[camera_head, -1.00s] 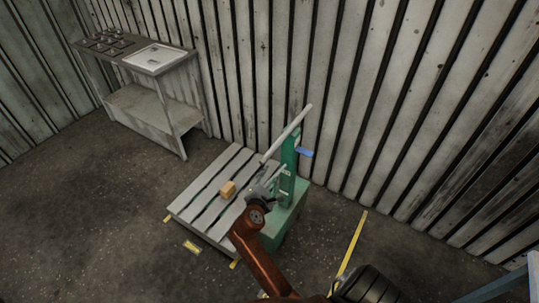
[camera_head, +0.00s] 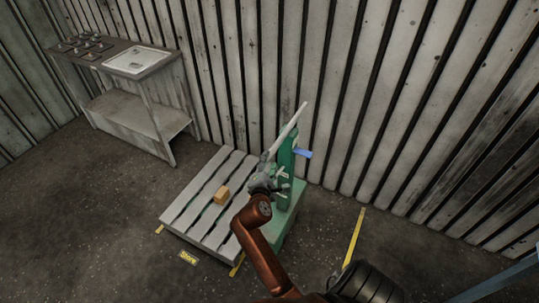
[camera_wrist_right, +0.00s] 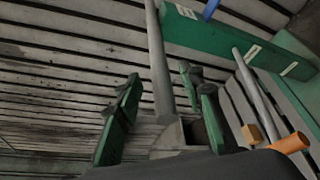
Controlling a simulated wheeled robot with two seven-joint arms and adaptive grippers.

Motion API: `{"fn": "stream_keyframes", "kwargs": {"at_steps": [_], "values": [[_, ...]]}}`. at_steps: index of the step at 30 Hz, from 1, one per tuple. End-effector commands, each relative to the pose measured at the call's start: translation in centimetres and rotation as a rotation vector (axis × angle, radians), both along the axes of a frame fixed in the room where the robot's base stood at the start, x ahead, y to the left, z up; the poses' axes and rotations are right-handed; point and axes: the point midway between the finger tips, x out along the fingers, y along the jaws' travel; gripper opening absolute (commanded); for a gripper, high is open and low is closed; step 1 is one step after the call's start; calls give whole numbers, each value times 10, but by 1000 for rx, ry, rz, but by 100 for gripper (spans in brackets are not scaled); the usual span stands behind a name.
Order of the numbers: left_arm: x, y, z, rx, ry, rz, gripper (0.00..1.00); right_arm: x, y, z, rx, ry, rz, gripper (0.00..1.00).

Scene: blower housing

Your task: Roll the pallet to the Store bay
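The grey slatted pallet (camera_head: 203,197) is on the floor, with a small tan box (camera_head: 221,195) on it. A green jack (camera_head: 287,170) stands at its right side, with a long grey bar handle (camera_head: 289,131) leaning up toward the wall. My right gripper (camera_head: 268,178) is at the lower part of this handle. In the right wrist view the bar (camera_wrist_right: 158,60) runs between my spread fingers (camera_wrist_right: 160,108); a gap shows beside it. A yellow floor label reading "Store" (camera_head: 188,258) lies just in front of the pallet. My left gripper is out of view.
Yellow corner marks (camera_head: 237,265) lie at the pallet's near edge. A shelf table (camera_head: 150,70) with a white tray stands at the back left. A plank wall rises close behind the jack. A yellow floor line (camera_head: 354,236) lies to the right. Floor at left is clear.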

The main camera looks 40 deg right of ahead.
Motion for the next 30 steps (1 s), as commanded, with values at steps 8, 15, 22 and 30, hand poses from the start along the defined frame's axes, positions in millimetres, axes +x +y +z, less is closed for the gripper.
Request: {"fn": "stream_keyframes", "kwargs": {"at_steps": [8, 15, 22, 30], "values": [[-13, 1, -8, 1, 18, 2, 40, 26, -31, -10, -1, 2, 3, 36], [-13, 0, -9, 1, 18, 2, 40, 31, -42, -12, 0, 1, 1, 36], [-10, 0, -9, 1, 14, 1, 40, 30, -42, -12, 0, 1, 0, 34], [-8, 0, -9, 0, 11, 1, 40, 30, -42, -12, 0, 1, 0, 15]]}}
